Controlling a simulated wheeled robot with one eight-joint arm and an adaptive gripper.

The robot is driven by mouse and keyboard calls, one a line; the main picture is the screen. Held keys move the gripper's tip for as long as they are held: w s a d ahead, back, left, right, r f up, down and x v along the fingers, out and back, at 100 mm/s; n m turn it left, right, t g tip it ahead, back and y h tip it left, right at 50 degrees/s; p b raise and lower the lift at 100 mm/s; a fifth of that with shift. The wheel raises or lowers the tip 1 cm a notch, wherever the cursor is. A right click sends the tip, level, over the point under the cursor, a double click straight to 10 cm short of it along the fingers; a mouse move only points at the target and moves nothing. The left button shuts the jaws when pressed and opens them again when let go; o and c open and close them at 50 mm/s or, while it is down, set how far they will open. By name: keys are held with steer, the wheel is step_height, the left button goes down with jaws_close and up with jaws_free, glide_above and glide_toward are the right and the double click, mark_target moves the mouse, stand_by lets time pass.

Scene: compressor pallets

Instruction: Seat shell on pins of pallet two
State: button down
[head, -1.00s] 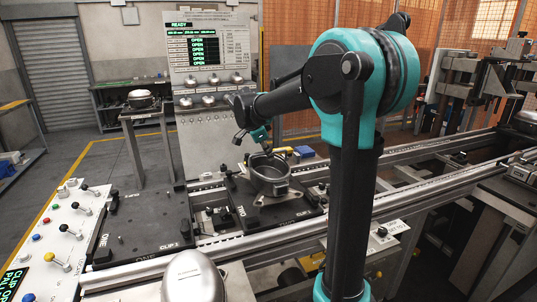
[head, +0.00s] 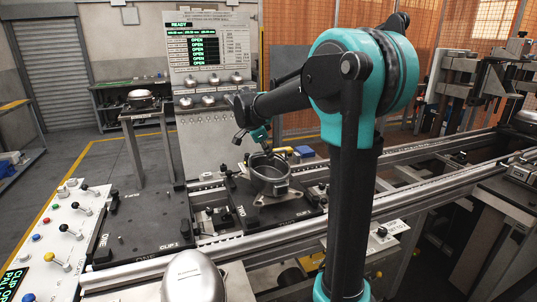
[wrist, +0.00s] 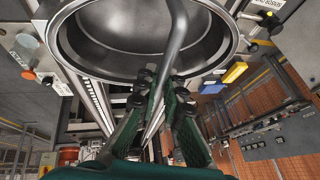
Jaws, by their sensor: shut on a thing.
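The shell (head: 270,184) is an open, round grey metal cup with a flat foot bracket below it. In the head view it is upright over pallet two (head: 297,209), a dark plate in the middle of the conveyor. I cannot tell whether its feet are down on the pins, which are hidden beneath it. My gripper (head: 264,148) is at the shell's far rim, partly hidden. A bent grey tube (wrist: 180,38) crosses in front.
Pallet one (head: 125,228), a dark plate, lies left of pallet two. A domed metal cover (head: 194,278) is at the front. A control panel with levers (head: 62,235) stands at left. Rails (head: 390,212) run along the conveyor. A display board (head: 208,50) shows READY and OPEN lines.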

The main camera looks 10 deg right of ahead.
steer(key=shift+f, duration=1.8)
stand_by(0.4)
steer(key=c, duration=1.6)
jaws_free()
steer(key=v, duration=1.2)
